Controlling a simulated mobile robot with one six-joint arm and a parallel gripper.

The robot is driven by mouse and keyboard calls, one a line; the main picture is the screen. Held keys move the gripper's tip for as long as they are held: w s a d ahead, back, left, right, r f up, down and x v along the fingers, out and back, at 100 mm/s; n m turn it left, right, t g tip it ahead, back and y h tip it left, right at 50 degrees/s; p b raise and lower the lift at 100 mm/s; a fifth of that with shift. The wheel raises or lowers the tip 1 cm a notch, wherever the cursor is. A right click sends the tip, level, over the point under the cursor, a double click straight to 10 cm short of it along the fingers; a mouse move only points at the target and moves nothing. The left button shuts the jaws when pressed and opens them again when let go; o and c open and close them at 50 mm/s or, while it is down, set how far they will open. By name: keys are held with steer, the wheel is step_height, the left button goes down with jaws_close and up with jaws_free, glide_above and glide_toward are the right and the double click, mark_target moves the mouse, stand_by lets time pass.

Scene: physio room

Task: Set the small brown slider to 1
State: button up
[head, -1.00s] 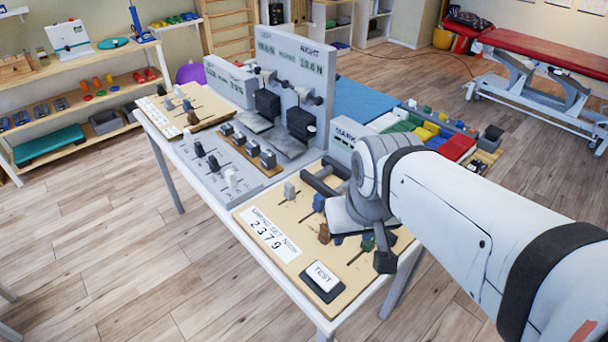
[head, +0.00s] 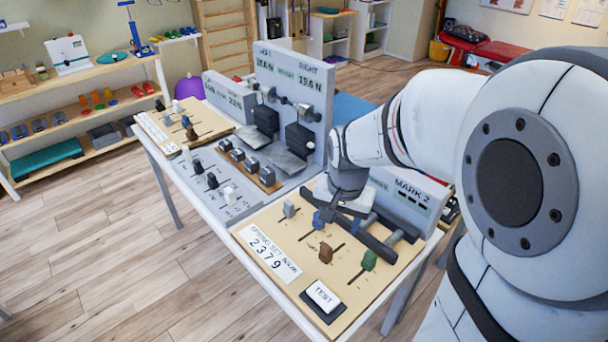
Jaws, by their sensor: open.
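A brown slider (head: 325,252) stands in its slot on the near tan board (head: 285,293), between a blue slider (head: 319,220) and a green slider (head: 369,260). Another brown slider (head: 191,134), which looks smaller from here, stands on the far left tan board (head: 212,124). The scale marks by both are too small to read. My gripper (head: 328,214) is open, pointing down over the near board close to the blue slider. I cannot tell whether it touches that slider. It is beyond the near brown slider and apart from it.
A grey slider (head: 289,209) stands left of my gripper. A TEST button (head: 322,296) is at the near corner. Dark bars (head: 385,240) and a grey MARK 2 box (head: 410,195) stand to the right. A grey panel with sliders (head: 215,190) lies between the boards.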

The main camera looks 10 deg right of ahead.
mark_target(326, 246)
steer(key=w+f+m, duration=0.1)
steer(key=w+f, duration=0.1)
steer(key=f, duration=0.1)
steer(key=w+f+m+g, duration=0.1)
steer(key=w+f+m, duration=0.1)
steer(key=w+f, duration=0.1)
steer(key=w+f+m, duration=0.2)
steer(key=w+f, duration=0.1)
steer(key=f, duration=0.2)
steer(key=shift+w+f+g+p, duration=0.1)
steer(key=shift+f+g+p, duration=0.1)
steer(key=shift+g+p, duration=0.15)
steer(key=shift+f+p, duration=0.7)
steer(key=shift+f, duration=3.2)
steer(key=shift+c, duration=0.4)
jaws_close()
